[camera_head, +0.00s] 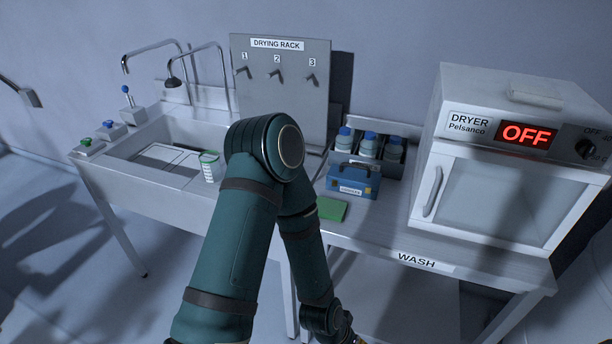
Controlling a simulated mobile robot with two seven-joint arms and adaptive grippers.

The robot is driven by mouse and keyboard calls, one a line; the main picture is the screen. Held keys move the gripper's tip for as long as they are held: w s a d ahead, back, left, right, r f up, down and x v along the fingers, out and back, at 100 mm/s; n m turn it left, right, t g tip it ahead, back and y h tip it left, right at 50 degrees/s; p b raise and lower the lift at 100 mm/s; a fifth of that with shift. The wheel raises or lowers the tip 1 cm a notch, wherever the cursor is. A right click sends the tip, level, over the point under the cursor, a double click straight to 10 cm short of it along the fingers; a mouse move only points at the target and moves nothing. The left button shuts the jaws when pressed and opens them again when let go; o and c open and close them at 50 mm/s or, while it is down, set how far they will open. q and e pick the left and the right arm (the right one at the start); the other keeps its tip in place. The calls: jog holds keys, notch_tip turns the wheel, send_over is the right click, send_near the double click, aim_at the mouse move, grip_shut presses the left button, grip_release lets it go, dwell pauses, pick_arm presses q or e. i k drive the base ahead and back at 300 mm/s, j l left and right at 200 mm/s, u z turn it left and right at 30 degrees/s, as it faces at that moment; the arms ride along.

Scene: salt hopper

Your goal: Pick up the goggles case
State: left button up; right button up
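The goggles case is most likely the blue box (352,182) with a handle on top and a small white label on its front, too small to read surely. It stands upright on the bench, in front of a tray of bottles and left of the dryer. One green arm of mine rises from the bottom edge, bends at the elbow left of the case and runs back down. Its wrist is at the bottom edge and its gripper fingers are out of the picture. My other gripper does not show.
A green pad (331,209) lies before the box. Blue-capped bottles (368,146) stand behind it. The dryer (510,165), reading OFF, fills the right. A sink (105,165), a cup (210,166) and a drying rack (290,97) with empty hooks are left. Bench near the WASH label (416,261) is clear.

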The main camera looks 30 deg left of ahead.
aim_at(358, 181)
jog(key=u, duration=0.7)
jog(key=i+j, duration=0.1)
jog(key=j, duration=0.25)
jog(key=i+j, duration=0.15)
jog(key=j, duration=0.2)
jog(key=i+j, duration=0.1)
jog(key=j, duration=0.25)
jog(key=i+j+z, duration=0.1)
jog(key=j+z, duration=0.5)
jog(key=z, duration=0.15)
